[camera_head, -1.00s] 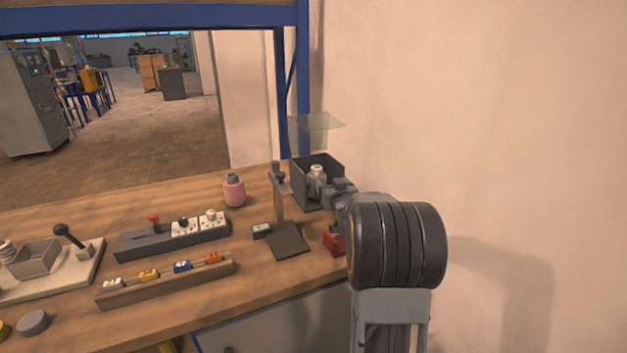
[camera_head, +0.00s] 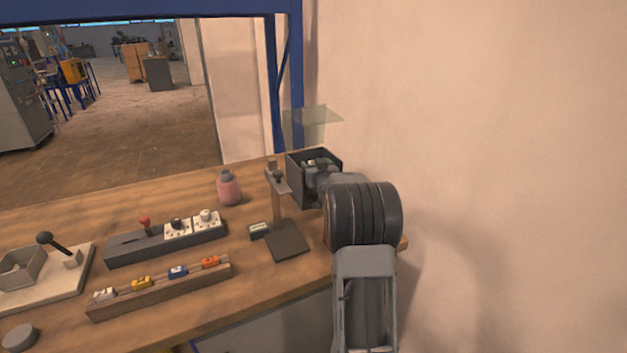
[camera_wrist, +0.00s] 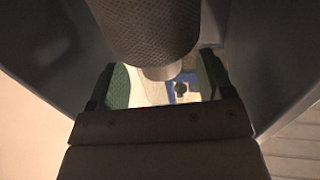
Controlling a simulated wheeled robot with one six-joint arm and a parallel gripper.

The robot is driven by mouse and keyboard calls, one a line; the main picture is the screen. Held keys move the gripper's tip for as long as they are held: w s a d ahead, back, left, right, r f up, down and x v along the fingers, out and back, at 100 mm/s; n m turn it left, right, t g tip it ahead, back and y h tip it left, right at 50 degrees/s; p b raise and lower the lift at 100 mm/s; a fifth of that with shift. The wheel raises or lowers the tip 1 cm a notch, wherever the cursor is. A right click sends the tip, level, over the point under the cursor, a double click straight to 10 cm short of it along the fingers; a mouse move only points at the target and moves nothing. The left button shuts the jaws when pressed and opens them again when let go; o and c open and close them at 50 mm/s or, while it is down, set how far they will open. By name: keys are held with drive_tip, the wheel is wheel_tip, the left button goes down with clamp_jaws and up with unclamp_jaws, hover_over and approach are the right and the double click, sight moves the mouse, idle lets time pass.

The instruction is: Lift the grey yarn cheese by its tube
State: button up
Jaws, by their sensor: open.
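The grey yarn cheese (camera_wrist: 145,28) fills the top middle of the wrist view as a grey textured cylinder. Its pale tube (camera_wrist: 162,73) sticks out of the near end, between the green-padded fingers of my gripper (camera_wrist: 164,82). The fingers are apart, with a gap visible on each side of the tube. In the head view my gripper (camera_head: 322,172) reaches into the dark open box (camera_head: 299,184) at the back right. The gripper and arm hide most of the box's inside and the cheese there.
A clear raised panel (camera_head: 315,116) stands above the box. A stand with a dark base (camera_head: 287,242) is just left of my arm. A pink yarn cheese (camera_head: 229,188) stands further left. A dark switch block (camera_head: 125,248) and a wooden rack (camera_head: 125,302) lie nearer.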

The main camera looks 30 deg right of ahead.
drive_tip(key=shift+w, duration=0.2)
drive_tip(key=shift+c, duration=0.2)
drive_tip(key=c, duration=1.3)
drive_tip(key=shift+r, duration=0.1)
